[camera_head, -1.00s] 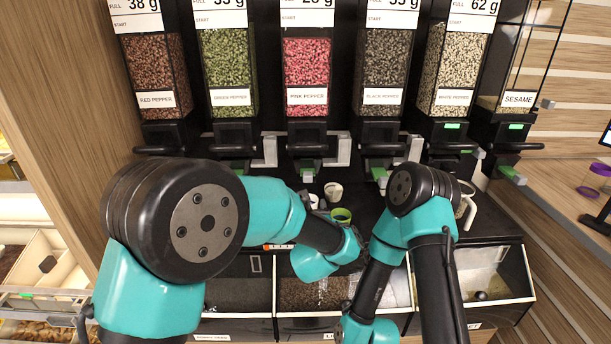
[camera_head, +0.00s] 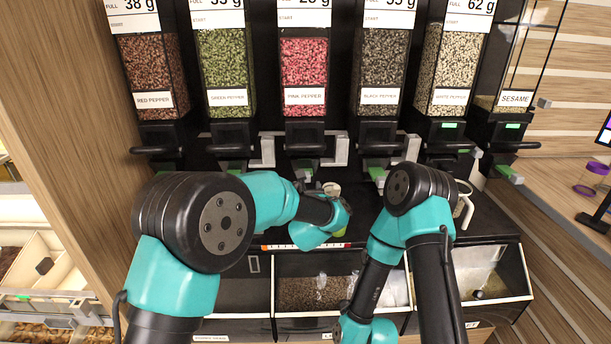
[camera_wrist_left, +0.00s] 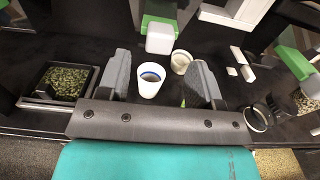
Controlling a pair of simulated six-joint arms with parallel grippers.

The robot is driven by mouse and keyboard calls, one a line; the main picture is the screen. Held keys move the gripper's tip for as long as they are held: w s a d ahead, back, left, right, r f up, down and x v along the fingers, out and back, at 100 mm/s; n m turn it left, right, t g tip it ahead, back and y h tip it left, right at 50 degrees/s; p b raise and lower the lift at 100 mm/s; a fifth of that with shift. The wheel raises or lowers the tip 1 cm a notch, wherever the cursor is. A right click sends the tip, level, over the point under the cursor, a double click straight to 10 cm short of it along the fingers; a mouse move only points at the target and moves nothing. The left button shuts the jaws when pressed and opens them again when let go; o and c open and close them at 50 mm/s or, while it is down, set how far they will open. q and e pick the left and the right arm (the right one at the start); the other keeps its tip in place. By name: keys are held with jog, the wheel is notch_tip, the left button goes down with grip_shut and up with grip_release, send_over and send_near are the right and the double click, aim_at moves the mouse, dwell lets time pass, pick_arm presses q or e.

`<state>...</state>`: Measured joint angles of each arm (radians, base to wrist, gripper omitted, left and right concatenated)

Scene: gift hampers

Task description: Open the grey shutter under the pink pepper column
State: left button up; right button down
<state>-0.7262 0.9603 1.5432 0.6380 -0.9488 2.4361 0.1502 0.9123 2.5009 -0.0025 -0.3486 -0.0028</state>
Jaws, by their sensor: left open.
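The pink pepper column (camera_head: 304,75) is a clear tube of pink grains, third from the left. Below its black outlet (camera_head: 305,138) there is a small green and grey piece (camera_head: 303,168), which looks like the shutter. In the left wrist view, a pale grey block with a green top (camera_wrist_left: 160,38) hangs ahead of my left gripper (camera_wrist_left: 162,84); I cannot tell for certain that it is the same shutter. The left gripper is open, with its fingers apart and clear of that block. In the head view the left wrist hides its fingertips. My right gripper is out of view.
A white cup with a blue rim (camera_wrist_left: 150,80) shows between the left fingers, with another cup (camera_wrist_left: 181,62) just beyond. Neighbouring outlets and grey brackets (camera_head: 341,150) crowd both sides. Bins of grains (camera_head: 310,292) lie below. My right arm stands to the right.

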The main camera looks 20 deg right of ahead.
pick_arm(q)
jog(key=x, duration=0.8)
jog(key=shift+w, duration=0.2)
